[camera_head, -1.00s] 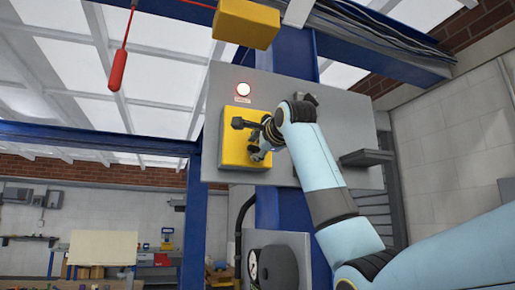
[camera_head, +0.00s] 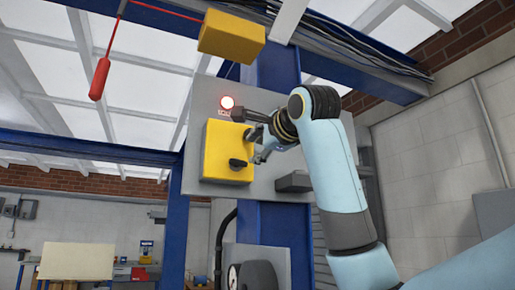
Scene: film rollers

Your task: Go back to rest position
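My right gripper (camera_head: 248,137) comes in from the right on its light-blue arm. Its dark fingers are spread apart with nothing seen between them. It is in front of the right part of a yellow box (camera_head: 214,152) on a grey panel, and hides part of that box. A black rotary knob (camera_head: 238,163) on the box shows below and left of the fingers. I see a gap in the picture between fingers and knob. My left gripper is not in view.
The grey panel (camera_head: 290,200) is fixed to a blue column (camera_head: 275,230). A red pull handle (camera_head: 99,79) hangs at upper left. A yellow block (camera_head: 231,34) is overhead. The space left of the panel looks open.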

